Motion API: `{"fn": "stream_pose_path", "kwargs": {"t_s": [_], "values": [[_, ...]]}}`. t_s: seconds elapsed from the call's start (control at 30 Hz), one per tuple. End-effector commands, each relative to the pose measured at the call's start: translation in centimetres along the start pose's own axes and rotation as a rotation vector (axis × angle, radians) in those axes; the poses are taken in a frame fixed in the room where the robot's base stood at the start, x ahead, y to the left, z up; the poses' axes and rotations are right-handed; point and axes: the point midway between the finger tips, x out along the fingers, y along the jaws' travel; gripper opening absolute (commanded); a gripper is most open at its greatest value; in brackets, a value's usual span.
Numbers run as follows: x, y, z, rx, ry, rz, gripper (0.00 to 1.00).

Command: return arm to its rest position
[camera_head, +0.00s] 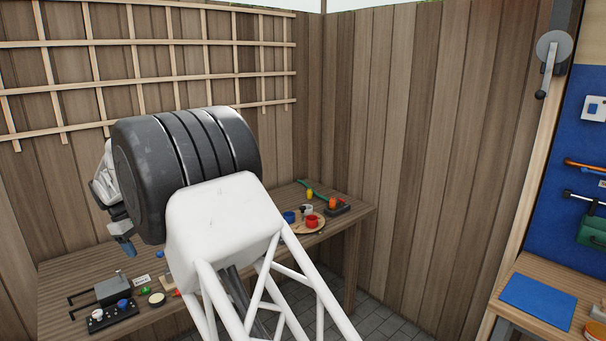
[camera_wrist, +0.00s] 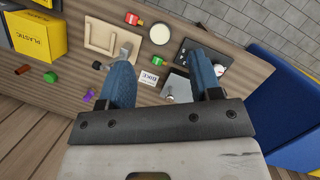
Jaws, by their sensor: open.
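My gripper (camera_wrist: 160,72) shows in the wrist view as two blue fingers, wide apart, with nothing between them but a view of the bench below. In the head view, one blue fingertip (camera_head: 122,246) shows at the left, beyond my large dark arm joint, above the wooden workbench (camera_head: 352,212). My arm reaches across the picture and hides the middle of the bench. The gripper appears raised clear of the bench items.
Below the gripper are a wooden board (camera_wrist: 112,37), a pale round dish (camera_wrist: 159,34) and a yellow box marked PLASTIC (camera_wrist: 38,38). A grey box (camera_head: 114,290) stands at the bench's left. A red cup (camera_head: 312,221) sits at the right.

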Motion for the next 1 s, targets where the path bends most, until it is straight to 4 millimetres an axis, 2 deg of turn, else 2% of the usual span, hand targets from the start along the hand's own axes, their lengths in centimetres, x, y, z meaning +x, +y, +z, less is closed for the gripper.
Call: {"fn": "stream_pose_path", "kwargs": {"t_s": [0.03, 0.2, 0.5, 0.8, 1.0], "values": [[-0.6, 0.8, 1.8, 0.021, 0.009, -0.003, 0.58], [-1.9, 3.1, 7.3, 0.091, 0.032, -0.012, 0.58], [-3.5, 5.9, 17.1, 0.213, 0.075, -0.028, 0.58], [-4.3, 7.3, 27.0, 0.339, 0.114, -0.042, 0.58], [-4.5, 7.4, 33.5, 0.422, 0.141, -0.049, 0.58]]}}
